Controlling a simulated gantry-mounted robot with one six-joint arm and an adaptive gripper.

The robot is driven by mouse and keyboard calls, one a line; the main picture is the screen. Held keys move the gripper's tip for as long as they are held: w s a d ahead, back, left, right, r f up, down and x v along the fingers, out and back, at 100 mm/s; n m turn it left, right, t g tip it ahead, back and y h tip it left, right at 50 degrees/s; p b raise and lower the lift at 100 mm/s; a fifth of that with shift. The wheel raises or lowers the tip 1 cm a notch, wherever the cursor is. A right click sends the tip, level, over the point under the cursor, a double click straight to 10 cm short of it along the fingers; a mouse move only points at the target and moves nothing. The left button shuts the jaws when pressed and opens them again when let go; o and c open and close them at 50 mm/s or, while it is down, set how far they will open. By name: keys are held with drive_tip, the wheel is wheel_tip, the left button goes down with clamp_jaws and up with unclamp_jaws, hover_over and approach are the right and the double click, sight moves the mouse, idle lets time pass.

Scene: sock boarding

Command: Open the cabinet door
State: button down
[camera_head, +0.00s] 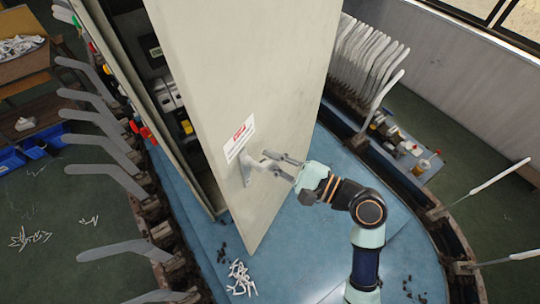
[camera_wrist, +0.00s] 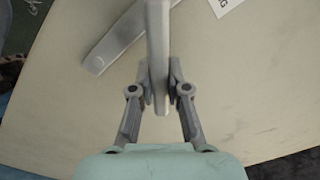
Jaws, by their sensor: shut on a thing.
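The cabinet door (camera_head: 255,75) is a large pale panel in the middle of the head view. It stands swung out from the cabinet (camera_head: 170,85), whose inside shows in a gap to the left. The door's grey handle (camera_head: 246,168) sits low on the panel, below a white label with red print. My gripper (camera_head: 275,162) reaches it from the right. In the wrist view, both fingers of my gripper (camera_wrist: 161,92) are closed on the handle bar (camera_wrist: 159,45), one on each side. The pale door face (camera_wrist: 250,85) fills the background there.
Inside the cabinet are dark and white electrical parts (camera_head: 168,92). Grey sock boards (camera_head: 105,175) line the left side and more (camera_head: 370,55) stand at the upper right. The blue platform (camera_head: 300,245) is mostly clear, with white scraps (camera_head: 240,278) near the door's lower corner.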

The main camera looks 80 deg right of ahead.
drive_tip(key=c, duration=1.1)
unclamp_jaws()
drive_tip(key=shift+f, duration=0.1)
drive_tip(key=v, duration=1.2)
drive_tip(key=shift+d, duration=0.1)
